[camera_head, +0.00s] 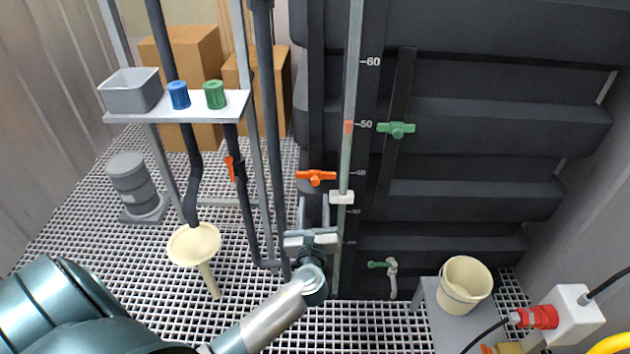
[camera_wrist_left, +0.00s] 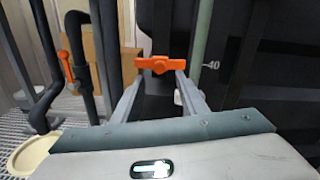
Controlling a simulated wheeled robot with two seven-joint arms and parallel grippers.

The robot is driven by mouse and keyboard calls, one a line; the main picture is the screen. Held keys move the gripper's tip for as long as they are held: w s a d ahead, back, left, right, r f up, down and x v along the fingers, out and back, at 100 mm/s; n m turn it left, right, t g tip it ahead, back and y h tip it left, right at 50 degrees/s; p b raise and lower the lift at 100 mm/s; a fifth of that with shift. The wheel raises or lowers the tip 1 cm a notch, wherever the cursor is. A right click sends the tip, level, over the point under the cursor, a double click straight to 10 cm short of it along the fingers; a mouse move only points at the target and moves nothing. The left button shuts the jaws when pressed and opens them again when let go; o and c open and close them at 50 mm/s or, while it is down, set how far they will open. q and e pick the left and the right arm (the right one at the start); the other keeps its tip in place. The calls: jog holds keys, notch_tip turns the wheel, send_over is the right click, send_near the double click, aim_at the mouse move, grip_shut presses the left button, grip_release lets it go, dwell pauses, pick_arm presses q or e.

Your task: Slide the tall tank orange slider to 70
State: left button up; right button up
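The orange slider (camera_head: 316,177) is a T-shaped orange piece on the front of the tall dark tank (camera_head: 480,145), left of the scale and about level with the 40 mark. My left gripper (camera_head: 313,202) is just below it in the head view, with its two fingers pointing up and apart. In the left wrist view the orange slider (camera_wrist_left: 158,65) shows just beyond the tips of the open left gripper (camera_wrist_left: 160,82), spanning the gap between them. Whether the fingers touch it I cannot tell. Nothing is held. My right gripper is out of view.
A pale vertical gauge tube (camera_head: 351,80) with a white bracket (camera_head: 342,197) stands close right of the gripper. Dark pipes (camera_head: 266,120) run close on the left. A green slider (camera_head: 396,129) sits near 50. A cream funnel (camera_head: 194,244) and bucket (camera_head: 464,285) stand lower.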

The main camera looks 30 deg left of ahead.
aim_at(315, 183)
pick_arm(q)
jog(key=x, duration=0.9)
jog(key=shift+w+a, duration=0.2)
jog(key=shift+a, duration=0.05)
grip_shut()
jog(key=shift+p, duration=0.3)
